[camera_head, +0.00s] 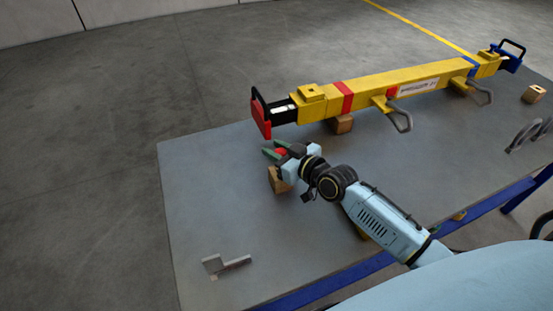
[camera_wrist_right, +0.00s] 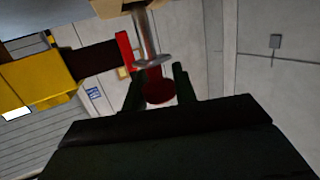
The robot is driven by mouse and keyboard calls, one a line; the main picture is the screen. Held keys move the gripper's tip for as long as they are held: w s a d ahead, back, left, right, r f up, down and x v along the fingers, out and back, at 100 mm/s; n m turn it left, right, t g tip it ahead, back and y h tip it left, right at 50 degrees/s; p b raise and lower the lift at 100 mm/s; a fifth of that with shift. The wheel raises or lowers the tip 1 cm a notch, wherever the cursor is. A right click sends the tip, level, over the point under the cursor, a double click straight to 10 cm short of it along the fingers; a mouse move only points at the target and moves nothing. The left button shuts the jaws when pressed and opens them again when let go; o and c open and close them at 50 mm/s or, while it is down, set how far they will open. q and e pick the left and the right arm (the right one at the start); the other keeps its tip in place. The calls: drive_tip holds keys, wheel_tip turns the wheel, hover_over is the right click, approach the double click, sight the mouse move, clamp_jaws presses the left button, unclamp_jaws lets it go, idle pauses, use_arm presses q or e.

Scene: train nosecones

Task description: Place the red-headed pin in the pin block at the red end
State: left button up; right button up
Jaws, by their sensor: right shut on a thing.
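My right gripper (camera_head: 272,149) is shut on the red-headed pin, near the red end of the long yellow beam. The pin's red head (camera_head: 281,153) shows between the fingers in the head view. In the wrist view the pin's metal shaft (camera_wrist_right: 146,35) runs from the fingers (camera_wrist_right: 160,76) toward a tan block (camera_wrist_right: 107,8) at the top edge. The wooden pin block (camera_head: 279,181) stands on the table just below the gripper in the head view. I cannot tell whether the shaft's tip is in its hole. My left gripper is out of view.
The yellow beam (camera_head: 375,86) lies behind the gripper, with its red end plate (camera_head: 261,117) close by. Another wooden block (camera_head: 534,94) stands at the blue end. A grey bracket (camera_head: 226,264) lies front left. The table's (camera_head: 200,190) left part is mostly clear.

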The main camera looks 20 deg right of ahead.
drive_tip(key=shift+f+b, duration=0.3)
drive_tip(key=shift+f, duration=1)
drive_tip(key=shift+f, duration=0.15)
drive_tip(key=o, duration=1)
drive_tip(key=shift+s+r, duration=0.2)
drive_tip(key=p+v, duration=0.1)
drive_tip(key=v, duration=1)
drive_tip(key=shift+s+d+r, duration=0.15)
drive_tip(key=shift+s, duration=0.15)
